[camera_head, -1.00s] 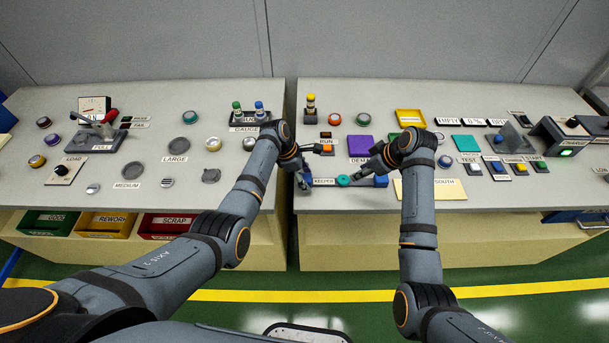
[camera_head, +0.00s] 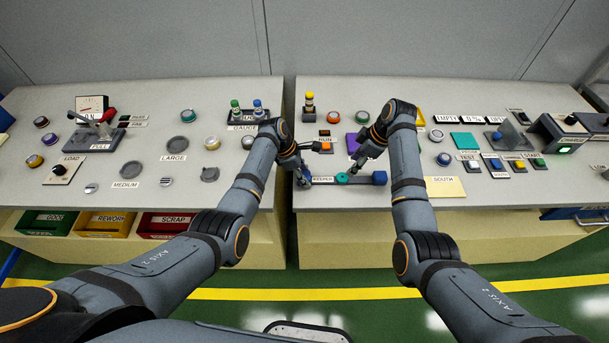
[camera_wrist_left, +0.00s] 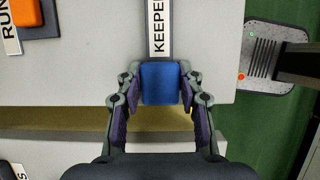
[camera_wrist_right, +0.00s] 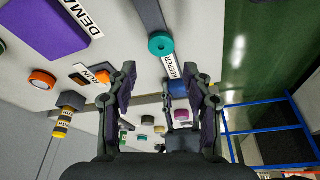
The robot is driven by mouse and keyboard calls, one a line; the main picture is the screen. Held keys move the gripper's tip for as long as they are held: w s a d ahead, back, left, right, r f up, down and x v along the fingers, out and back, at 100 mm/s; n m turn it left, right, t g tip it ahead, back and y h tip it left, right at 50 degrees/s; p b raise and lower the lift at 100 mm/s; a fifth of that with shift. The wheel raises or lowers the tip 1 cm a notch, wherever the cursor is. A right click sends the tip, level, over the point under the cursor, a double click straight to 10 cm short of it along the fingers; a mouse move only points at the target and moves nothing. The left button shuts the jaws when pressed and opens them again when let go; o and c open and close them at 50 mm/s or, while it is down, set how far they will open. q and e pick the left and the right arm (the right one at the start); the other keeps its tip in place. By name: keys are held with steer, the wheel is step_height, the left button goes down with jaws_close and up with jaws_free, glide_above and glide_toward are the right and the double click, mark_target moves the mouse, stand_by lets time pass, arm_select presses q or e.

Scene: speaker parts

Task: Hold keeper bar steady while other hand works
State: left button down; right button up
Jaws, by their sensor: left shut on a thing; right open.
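The keeper bar (camera_head: 362,182) is a grey bar lying along the front of the right bench, with a KEEPER label (camera_wrist_left: 159,28) and a blue block at each end. My left gripper (camera_wrist_left: 160,88) is shut on the blue block (camera_wrist_left: 160,83) at the bar's left end. The blue block at the right end (camera_head: 379,178) is free.
A purple square (camera_wrist_right: 45,25) labelled DEMAG lies behind the bar. The RUN button (camera_head: 326,146) is orange. A yellow SOUTH pad (camera_head: 444,187) lies to the right. Buttons and a charger (camera_head: 566,136) fill the bench's right side.

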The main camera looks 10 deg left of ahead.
mark_target(342, 177)
steer(key=shift+w+a+n+g, duration=0.1)
steer(key=shift+n+g, duration=0.2)
steer(key=shift+n, duration=0.3)
steer(key=x, duration=0.9)
jaws_close()
steer(key=shift+r, duration=1.15)
steer(key=shift+r, duration=3.45)
